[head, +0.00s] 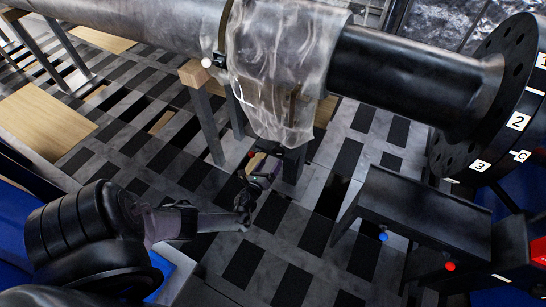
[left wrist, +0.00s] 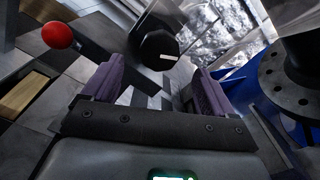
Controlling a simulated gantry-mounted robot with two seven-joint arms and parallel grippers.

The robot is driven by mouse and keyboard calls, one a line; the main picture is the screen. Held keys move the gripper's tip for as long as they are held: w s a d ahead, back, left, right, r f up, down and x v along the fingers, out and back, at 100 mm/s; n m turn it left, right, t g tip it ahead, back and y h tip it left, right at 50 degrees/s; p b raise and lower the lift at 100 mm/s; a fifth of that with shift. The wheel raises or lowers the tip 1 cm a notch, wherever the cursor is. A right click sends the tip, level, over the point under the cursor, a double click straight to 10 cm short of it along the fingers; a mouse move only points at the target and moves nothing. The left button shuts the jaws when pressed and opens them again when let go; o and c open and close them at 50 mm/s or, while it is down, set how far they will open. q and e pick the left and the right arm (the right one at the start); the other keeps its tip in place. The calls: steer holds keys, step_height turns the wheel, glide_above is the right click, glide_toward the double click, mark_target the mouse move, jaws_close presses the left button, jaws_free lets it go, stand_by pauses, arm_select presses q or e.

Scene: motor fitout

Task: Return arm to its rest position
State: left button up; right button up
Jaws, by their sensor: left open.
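My left arm comes in from the left of the head view and reaches forward over the tiled floor. Its gripper (head: 262,172) is small and dark there, below the plastic-draped pipe and beside a support leg. In the left wrist view the two purple fingers of the left gripper (left wrist: 157,80) stand wide apart with nothing held between them. Beyond them is a black knob-like end with a white mark (left wrist: 157,48). My right gripper is not in view.
A large grey pipe (head: 150,22) with clear plastic wrap (head: 283,70) crosses above, ending in a numbered black flange (head: 500,90). A dark bench (head: 425,215) with blue (head: 383,237) and red (head: 450,267) knobs stands right. A red ball (left wrist: 57,35) shows in the wrist view.

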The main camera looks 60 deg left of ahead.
arm_select(q)
steer(key=shift+s+d, duration=0.25)
steer(key=shift+s, duration=0.15)
